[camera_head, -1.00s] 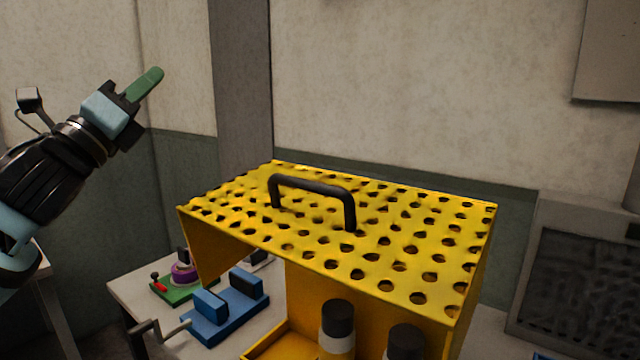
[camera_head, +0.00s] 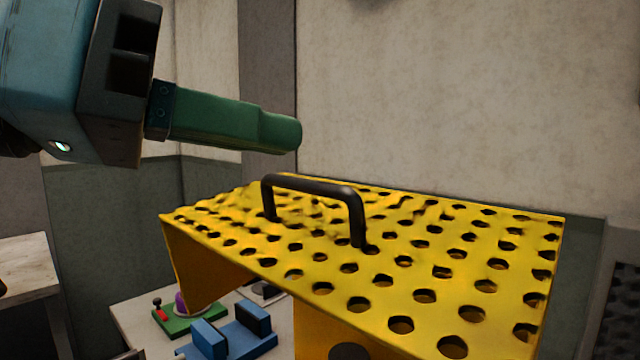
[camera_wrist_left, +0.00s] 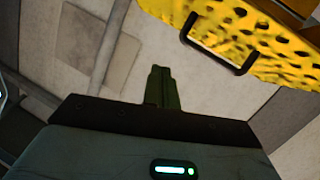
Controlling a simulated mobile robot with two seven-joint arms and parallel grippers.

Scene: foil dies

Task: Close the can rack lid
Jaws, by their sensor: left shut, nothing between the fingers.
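The yellow can rack (camera_head: 310,330) stands on a bench. Its perforated lid (camera_head: 430,265) with a black arched handle (camera_head: 312,187) fills the lower right of the head view. The lid and handle also show at the upper right of the left wrist view (camera_wrist_left: 265,50). My left gripper (camera_head: 290,133) has green fingers shut together with nothing between them. In the head view its tips appear above and left of the handle, apart from the lid. A dark can top (camera_head: 350,352) shows at the bottom edge under the lid. My right gripper is not in view.
A blue clamp-like fixture (camera_head: 235,338) and a green base with a red lever (camera_head: 185,318) sit left of the rack on the bench (camera_head: 135,318). A grey wall stands behind. A dark panel (camera_head: 622,310) is at the far right.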

